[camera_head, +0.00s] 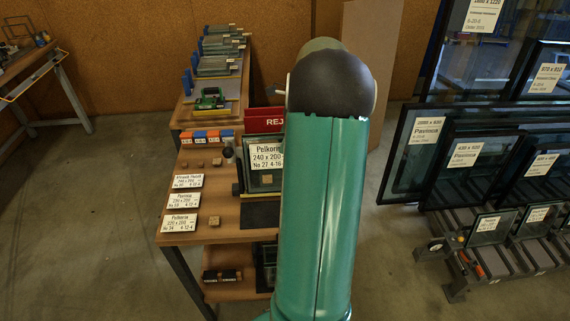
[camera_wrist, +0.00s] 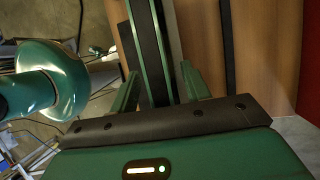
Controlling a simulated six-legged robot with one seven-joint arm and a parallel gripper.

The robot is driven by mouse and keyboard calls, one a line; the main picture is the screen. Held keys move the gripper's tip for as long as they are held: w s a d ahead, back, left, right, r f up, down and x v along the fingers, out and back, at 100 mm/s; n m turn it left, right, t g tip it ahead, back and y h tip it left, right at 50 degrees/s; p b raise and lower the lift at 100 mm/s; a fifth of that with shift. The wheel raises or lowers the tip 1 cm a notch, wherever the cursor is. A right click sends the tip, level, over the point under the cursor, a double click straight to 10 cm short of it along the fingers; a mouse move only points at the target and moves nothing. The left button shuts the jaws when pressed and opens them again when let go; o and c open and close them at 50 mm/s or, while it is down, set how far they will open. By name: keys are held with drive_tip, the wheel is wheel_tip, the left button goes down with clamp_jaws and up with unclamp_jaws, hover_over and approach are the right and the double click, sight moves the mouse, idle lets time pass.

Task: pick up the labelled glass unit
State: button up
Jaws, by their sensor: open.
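The labelled glass unit (camera_head: 265,181) stands on edge at the right of the wooden bench, with a white label reading Pelkorin 240 x 200. Its right part is hidden behind my green arm in the head view. In the wrist view, a dark upright strip with green edges (camera_wrist: 148,50), which looks like a glass unit seen edge-on, runs between the fingers of my gripper (camera_wrist: 160,72). My gripper is open, one green finger on each side of the strip. I cannot tell whether either finger touches it. The head view does not show my gripper.
The wooden bench (camera_head: 190,238) carries white label cards (camera_head: 184,201) and small wooden blocks. A red sign (camera_head: 262,120) stands behind the unit. Large framed panes (camera_head: 425,138) lean on a rack at the right. The floor left of the bench is clear.

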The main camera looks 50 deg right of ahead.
drive_tip(key=shift+f, duration=0.2)
idle(0.3)
clamp_jaws()
drive_tip(key=shift+d+r, duration=0.1)
idle(1.2)
